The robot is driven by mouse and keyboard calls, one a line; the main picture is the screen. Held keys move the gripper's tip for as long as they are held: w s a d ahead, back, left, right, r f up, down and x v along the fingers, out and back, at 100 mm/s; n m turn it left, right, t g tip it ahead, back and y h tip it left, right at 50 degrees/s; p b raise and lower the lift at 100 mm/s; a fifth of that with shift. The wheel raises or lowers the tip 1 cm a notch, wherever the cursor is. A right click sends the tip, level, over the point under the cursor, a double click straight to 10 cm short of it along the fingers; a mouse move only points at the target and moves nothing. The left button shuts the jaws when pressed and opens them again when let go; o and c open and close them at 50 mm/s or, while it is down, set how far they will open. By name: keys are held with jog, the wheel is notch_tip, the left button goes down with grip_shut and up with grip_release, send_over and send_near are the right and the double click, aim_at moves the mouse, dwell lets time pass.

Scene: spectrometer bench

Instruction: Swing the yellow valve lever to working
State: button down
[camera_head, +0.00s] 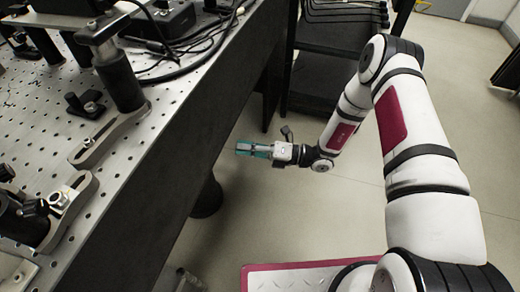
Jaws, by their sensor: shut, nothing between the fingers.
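My gripper (240,149) is shut and empty. It points left, in front of the dark side of the bench, with open floor below it. The yellow valve lever does not show in the head view.
The perforated optical bench (150,150) fills the left, with posts, clamps, black boxes and cables on it. Its dark edge runs diagonally close to my gripper. A black shelf rack (325,60) stands behind my arm. Open floor (285,205) lies between bench and arm.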

jog(key=shift+w+a+r+b, duration=0.2)
jog(key=shift+w+a+r, duration=0.15)
jog(key=shift+w, duration=0.3)
jog(key=shift+w+a+r+b, duration=0.25)
jog(key=shift+w+a+r, duration=0.1)
jog(key=shift+w, duration=0.25)
jog(key=shift+w+a+r+b, duration=0.2)
jog(key=shift+w+a+r, duration=0.15)
jog(key=shift+w, duration=0.3)
jog(key=shift+w+d+n+g+b, duration=0.2)
jog(key=shift+w+n+g+b, duration=0.4)
jog(key=shift+w+g+b, duration=0.5)
jog(key=shift+w, duration=0.15)
